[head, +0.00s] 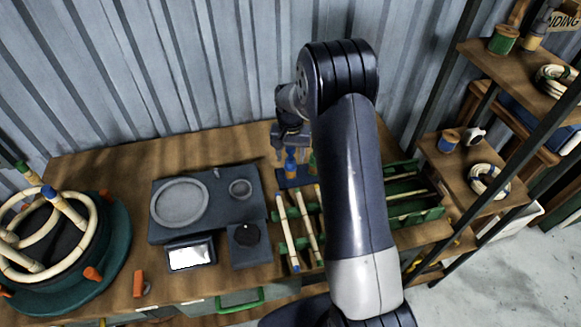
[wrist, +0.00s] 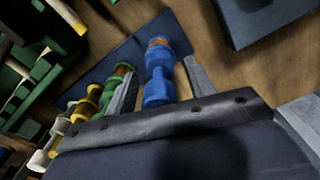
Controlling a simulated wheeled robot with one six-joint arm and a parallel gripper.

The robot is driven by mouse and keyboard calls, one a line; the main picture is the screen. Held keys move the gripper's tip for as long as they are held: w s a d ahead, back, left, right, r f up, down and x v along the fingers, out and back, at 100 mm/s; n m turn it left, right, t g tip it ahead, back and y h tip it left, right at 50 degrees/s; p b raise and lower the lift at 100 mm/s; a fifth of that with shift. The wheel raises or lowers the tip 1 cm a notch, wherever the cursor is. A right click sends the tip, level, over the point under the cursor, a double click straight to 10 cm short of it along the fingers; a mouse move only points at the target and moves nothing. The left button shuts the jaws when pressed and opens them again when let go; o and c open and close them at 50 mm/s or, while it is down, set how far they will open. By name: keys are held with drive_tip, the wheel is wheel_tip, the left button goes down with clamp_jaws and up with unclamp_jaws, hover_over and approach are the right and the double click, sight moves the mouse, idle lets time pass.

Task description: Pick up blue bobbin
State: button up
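The blue bobbin (wrist: 158,78) stands on a dark blue board (wrist: 112,62) at the back of the workbench, with orange-brown showing at one end. In the head view the blue bobbin (head: 291,164) is just below my gripper (head: 291,154). In the wrist view my gripper (wrist: 163,85) is open, with one grey finger on each side of the bobbin. A gap shows between the left finger and the bobbin; the right finger is close to it, and I cannot tell if it touches. A green bobbin (wrist: 115,84) stands just outside the left finger.
Yellow (wrist: 86,105) and white (wrist: 44,152) bobbins continue the row. A green rack (head: 413,212) and rattan poles (head: 287,232) lie in front and right. A dark fixture (head: 213,195) stands left. Another blue spool (head: 448,141) is on the right shelf. My arm hides part of the bench.

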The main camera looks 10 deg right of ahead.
clamp_jaws()
idle(0.3)
drive_tip(key=shift+r, duration=0.1)
